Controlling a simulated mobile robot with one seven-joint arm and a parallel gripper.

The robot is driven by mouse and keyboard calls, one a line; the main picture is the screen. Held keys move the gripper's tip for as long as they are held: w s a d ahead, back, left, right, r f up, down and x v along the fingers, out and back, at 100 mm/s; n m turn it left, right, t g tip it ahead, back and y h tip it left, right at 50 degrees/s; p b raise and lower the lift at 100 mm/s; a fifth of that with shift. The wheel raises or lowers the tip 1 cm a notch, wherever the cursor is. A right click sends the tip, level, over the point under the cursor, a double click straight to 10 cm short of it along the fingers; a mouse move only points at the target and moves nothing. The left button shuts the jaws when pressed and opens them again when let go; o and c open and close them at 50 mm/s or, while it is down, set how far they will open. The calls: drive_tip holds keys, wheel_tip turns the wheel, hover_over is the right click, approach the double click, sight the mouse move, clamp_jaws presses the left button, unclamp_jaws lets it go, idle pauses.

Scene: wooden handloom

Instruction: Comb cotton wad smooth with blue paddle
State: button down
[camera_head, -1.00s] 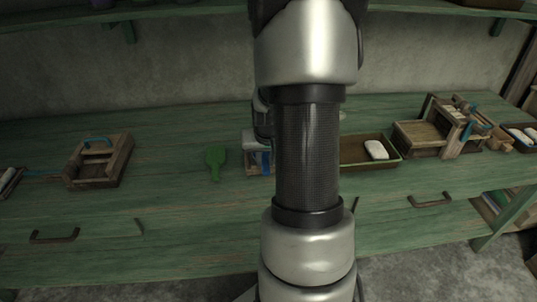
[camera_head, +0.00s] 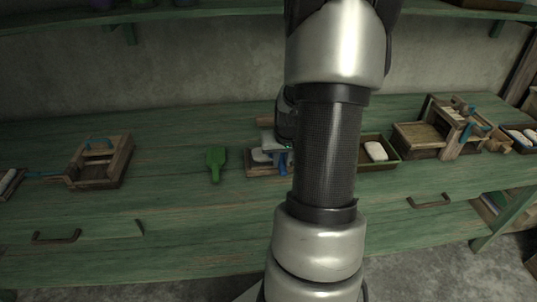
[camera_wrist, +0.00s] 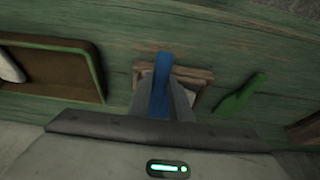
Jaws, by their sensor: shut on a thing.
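My gripper (camera_wrist: 161,97) is shut on the blue paddle (camera_wrist: 162,72) in the wrist view, over a small wooden tray (camera_wrist: 192,72). In the head view the blue paddle (camera_head: 283,164) shows beside my arm, at the right part of the same tray (camera_head: 254,174). A pale wad, likely the cotton (camera_head: 261,155), lies in the tray, left of the paddle. The fingers and paddle hide much of the tray in the wrist view. I cannot tell whether the paddle touches the wad.
A green paddle (camera_head: 216,163) lies left of the tray. A green-rimmed box (camera_head: 388,164) with a white block (camera_head: 376,151) stands to the right. Bare bench lies in front.

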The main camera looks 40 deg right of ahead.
drive_tip(key=shift+a+f, duration=0.1)
drive_tip(key=shift+w+a+b, duration=0.15)
drive_tip(key=shift+w+a, duration=0.3)
drive_tip(key=shift+a, duration=0.25)
drive_tip(key=shift+w+a+b, duration=0.2)
drive_tip(key=shift+w+a, duration=0.2)
drive_tip(key=shift+a, duration=0.25)
drive_tip(key=shift+w+a+b, duration=0.15)
drive_tip(key=shift+w+a, duration=0.3)
drive_tip(key=shift+a, duration=0.25)
drive_tip(key=shift+r, duration=0.2)
wheel_tip(320, 180, up, 7)
drive_tip(key=p, duration=0.4)
drive_tip(key=shift+p, duration=0.4)
